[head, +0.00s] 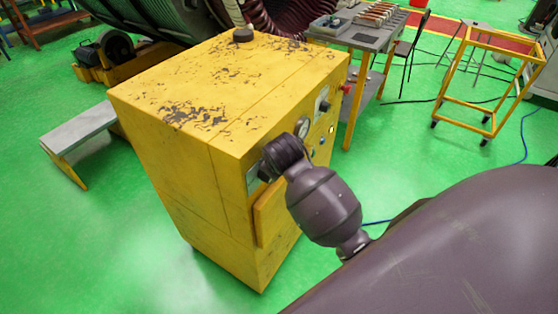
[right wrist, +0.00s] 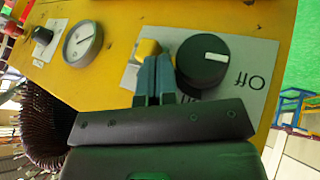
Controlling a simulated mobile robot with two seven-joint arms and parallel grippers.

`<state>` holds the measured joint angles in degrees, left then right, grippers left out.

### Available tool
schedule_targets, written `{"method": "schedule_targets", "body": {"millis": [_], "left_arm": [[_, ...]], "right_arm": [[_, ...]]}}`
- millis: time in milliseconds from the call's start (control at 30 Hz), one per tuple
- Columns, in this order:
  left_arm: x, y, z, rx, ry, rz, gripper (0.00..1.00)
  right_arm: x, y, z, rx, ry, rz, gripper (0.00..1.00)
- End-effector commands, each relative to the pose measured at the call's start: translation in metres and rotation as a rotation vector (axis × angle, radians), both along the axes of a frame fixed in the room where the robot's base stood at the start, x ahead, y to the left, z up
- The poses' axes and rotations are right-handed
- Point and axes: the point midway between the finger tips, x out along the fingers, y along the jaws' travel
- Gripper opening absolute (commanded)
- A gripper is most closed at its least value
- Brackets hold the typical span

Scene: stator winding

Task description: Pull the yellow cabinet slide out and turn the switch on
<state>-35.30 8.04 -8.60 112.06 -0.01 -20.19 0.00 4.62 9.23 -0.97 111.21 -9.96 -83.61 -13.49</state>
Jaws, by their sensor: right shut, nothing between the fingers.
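The yellow cabinet (head: 210,90) stands upright on the floor, its top scuffed. A yellow slide panel (head: 272,205) stands out from the lower part of its front face. The switch is a round black knob (right wrist: 203,62) with a white mark, on a white plate (right wrist: 258,65) reading "Off" upside down in the right wrist view. My right gripper (right wrist: 154,62) is shut and empty, its fingers close beside the knob; I cannot tell whether they touch it. A small yellow block (right wrist: 147,48) is just beyond the fingertips. In the head view my wrist hides the gripper. My left gripper is out of view.
A gauge (right wrist: 82,44) and a smaller black knob (right wrist: 42,36) sit on the same panel. A grey worktable (head: 350,30) stands behind the cabinet, a yellow wheeled frame (head: 490,85) at the right, a low bench (head: 80,128) at the left. Green floor is open in front.

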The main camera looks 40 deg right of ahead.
Motion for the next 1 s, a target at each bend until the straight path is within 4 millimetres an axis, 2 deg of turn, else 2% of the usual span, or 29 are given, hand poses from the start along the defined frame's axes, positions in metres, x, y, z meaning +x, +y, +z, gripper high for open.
{"method": "schedule_targets", "body": {"millis": [333, 567, 1000], "left_arm": [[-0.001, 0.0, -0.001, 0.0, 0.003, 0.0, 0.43], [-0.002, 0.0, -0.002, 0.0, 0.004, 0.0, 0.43], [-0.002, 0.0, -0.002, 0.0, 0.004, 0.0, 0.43]], "right_arm": [[0.001, -0.001, 0.0, -0.001, 0.0, 0.0, 0.0], [0.009, -0.021, 0.0, -0.002, -0.002, 0.0, 0.0], [0.011, -0.021, 0.003, -0.001, -0.001, 0.0, 0.0]]}}
